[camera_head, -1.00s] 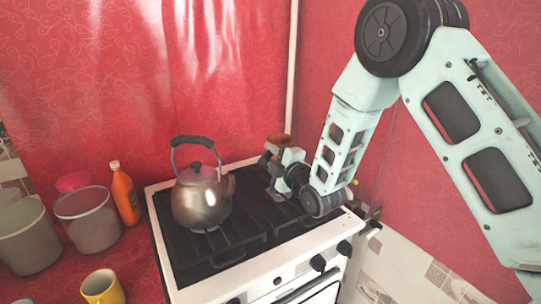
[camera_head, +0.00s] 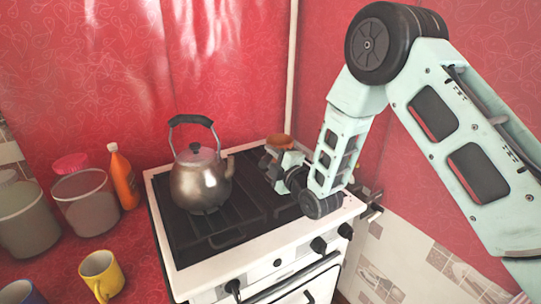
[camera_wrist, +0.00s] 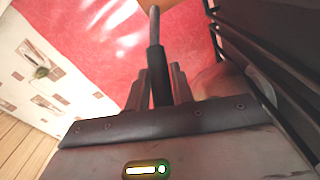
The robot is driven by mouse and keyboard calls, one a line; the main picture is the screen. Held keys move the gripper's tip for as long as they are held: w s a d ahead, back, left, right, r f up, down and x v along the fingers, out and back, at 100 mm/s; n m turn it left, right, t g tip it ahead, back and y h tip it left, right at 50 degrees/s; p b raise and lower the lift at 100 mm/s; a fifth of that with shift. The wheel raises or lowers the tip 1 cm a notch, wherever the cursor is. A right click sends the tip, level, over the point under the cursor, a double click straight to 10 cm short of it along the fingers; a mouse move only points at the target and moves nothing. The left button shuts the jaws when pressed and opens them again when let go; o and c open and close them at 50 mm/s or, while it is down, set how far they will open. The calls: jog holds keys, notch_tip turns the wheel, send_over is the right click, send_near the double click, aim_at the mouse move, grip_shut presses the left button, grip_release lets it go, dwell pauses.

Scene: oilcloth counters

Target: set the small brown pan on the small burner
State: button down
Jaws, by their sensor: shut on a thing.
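The small brown pan (camera_head: 280,141) is small in the head view, above the back right part of the stove (camera_head: 240,256). In the wrist view its brown underside or side (camera_wrist: 178,12) shows at the top edge, with its dark handle (camera_wrist: 157,75) running down between the fingers. My gripper (camera_head: 270,162) is shut on that handle; its fingers also show in the wrist view (camera_wrist: 158,90). The burners under the pan are hidden by my arm and gripper, so I cannot tell whether the pan touches the grate.
A metal kettle (camera_head: 200,184) stands on the stove's left side, close left of my gripper. An orange bottle (camera_head: 123,180), grey buckets (camera_head: 84,203) and a yellow mug (camera_head: 101,275) stand on the red counter at left. Red walls close in behind and right.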

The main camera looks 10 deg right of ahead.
jog(key=shift+f+b, duration=0.5)
jog(key=shift+b, duration=0.15)
dwell(0.4)
jog(key=c, duration=1.2)
grip_release()
jog(key=shift+o, duration=0.4)
jog(key=shift+f, duration=0.1)
jog(key=shift+s, duration=0.15)
jog(key=p+v, duration=0.3)
jog(key=v, duration=1.4)
jog(key=shift+d, duration=0.1)
